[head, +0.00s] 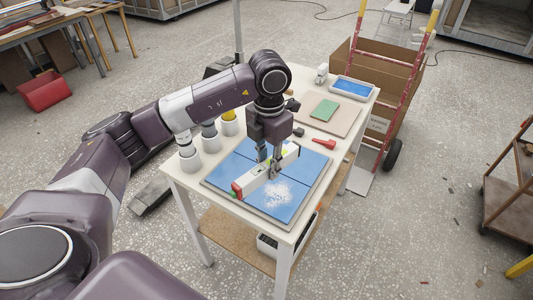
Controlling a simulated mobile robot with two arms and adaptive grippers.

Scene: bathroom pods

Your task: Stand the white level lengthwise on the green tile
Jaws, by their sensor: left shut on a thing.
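The white level (254,183) is a long bar with a red end and a yellow-green spot. It lies diagonally over the blue tiled panel (233,167) on the white table. My left gripper (268,171) points down and is shut on the level near its middle, hiding part of it. I cannot tell whether the level touches the panel. The green tile (324,108) lies on a beige board (343,119) at the far part of the table, with nothing on it. My right gripper is not in view.
White powder (277,193) lies on the blue panel. A red tool (323,143) lies between panel and board. Several white cups (210,141) line the table's left edge. A blue-filled tray (352,87) stands at the back. A red hand truck (405,85) stands right of the table.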

